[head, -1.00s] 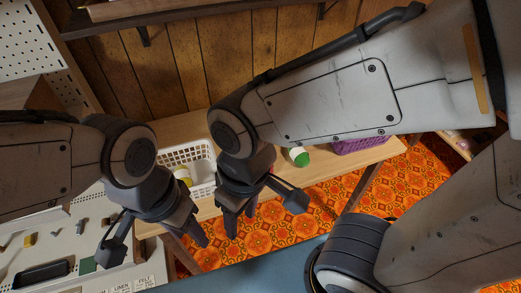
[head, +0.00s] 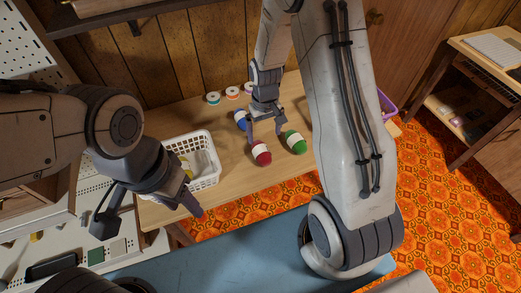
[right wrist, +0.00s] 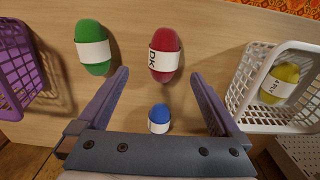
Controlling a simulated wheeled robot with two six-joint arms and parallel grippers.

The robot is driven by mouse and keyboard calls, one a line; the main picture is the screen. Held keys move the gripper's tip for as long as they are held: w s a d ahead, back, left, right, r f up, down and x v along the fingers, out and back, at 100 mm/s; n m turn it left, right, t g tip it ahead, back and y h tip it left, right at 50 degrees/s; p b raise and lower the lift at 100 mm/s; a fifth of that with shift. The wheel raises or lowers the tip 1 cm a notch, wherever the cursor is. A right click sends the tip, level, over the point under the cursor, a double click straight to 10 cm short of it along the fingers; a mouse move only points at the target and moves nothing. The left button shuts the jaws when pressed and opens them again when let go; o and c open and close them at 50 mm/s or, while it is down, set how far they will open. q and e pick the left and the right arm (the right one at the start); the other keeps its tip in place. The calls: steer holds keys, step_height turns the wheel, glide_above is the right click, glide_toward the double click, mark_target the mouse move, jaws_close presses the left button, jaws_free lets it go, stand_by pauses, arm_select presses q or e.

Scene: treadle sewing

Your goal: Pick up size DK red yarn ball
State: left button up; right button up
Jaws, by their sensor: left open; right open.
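The red yarn ball (head: 261,155) lies on the wooden bench, with a white band; in the right wrist view its band (right wrist: 163,63) reads DK. My right gripper (head: 265,137) is open and empty above the bench, just behind the red ball in the head view. In the right wrist view the fingertips of my right gripper (right wrist: 160,76) stand apart either side of the red ball's near end, with no contact visible. My left gripper (head: 190,204) hangs in front of the white basket, holding nothing visible.
A green yarn ball (head: 296,142) lies right of the red one, a blue one (head: 241,119) behind it. A white basket (head: 207,181) holds a yellow ball (right wrist: 286,80). A purple basket (right wrist: 15,75) is on the other side. Several thread spools (head: 213,97) stand at the back.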

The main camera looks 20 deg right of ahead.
mark_target(261, 148)
step_height(261, 148, down, 4)
steer(key=shift+r, duration=0.15)
steer(key=shift+w+a+f+p, duration=0.15)
steer(key=shift+f+p, duration=0.1)
steer(key=shift+f, duration=0.65)
steer(key=shift+a+f+p, duration=0.1)
steer(key=shift+f+p, duration=0.15)
steer(key=shift+f, duration=0.7)
steer(key=shift+w+a+f+p, duration=0.15)
steer(key=shift+f+p, duration=0.1)
steer(key=shift+f, duration=0.65)
steer(key=shift+s, duration=0.1)
steer(key=c, duration=1.4)
steer(key=shift+r, duration=0.1)
